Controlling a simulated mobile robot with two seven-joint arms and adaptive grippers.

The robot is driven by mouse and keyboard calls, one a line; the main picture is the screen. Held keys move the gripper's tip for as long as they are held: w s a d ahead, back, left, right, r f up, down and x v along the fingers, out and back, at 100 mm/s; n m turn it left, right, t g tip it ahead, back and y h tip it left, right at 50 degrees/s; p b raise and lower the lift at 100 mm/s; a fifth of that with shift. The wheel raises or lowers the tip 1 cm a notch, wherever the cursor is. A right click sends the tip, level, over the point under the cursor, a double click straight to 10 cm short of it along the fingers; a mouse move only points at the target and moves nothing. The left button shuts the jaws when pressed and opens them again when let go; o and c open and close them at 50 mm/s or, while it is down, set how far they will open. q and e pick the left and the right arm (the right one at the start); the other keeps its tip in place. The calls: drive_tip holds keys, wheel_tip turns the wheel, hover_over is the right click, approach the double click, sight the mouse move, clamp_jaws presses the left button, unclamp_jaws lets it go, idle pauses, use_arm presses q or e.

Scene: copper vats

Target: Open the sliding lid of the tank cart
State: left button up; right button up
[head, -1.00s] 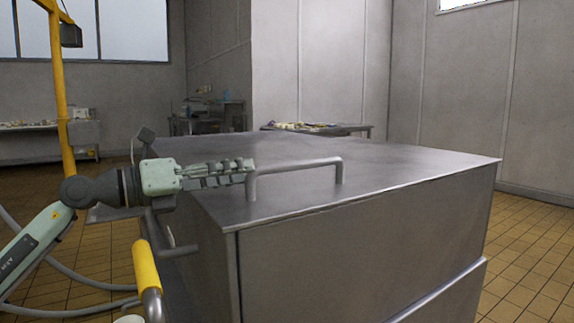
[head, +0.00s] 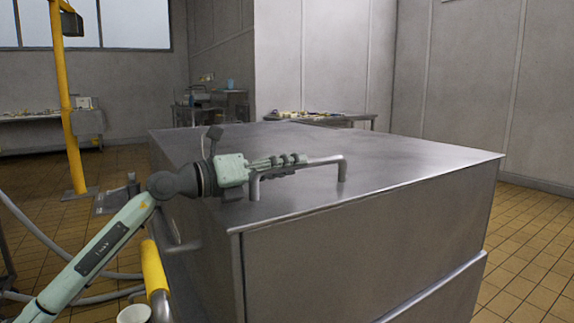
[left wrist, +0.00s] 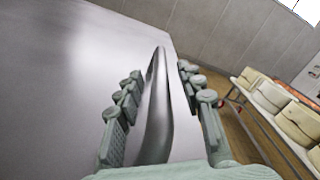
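The tank cart (head: 330,270) is a large metal box in the middle of the head view. Its flat lid (head: 400,165) covers the top. A bent-bar handle (head: 343,170) stands on the lid near its front left part; it also shows in the left wrist view (left wrist: 156,115). My left gripper (head: 305,160) is over the lid at the handle's left end. In the left wrist view its two fingers (left wrist: 168,75) are apart, one on each side of the handle bar, with gaps visible. My right gripper is not in view.
A yellow grip (head: 154,265) sticks out at the cart's left side, near my left arm. A yellow post (head: 68,120) stands at the left. Side tables (head: 345,118) with items stand behind. Tiled floor at right is free.

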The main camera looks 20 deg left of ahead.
use_arm(q)
clamp_jaws()
drive_tip(key=shift+a, duration=0.1)
idle(0.3)
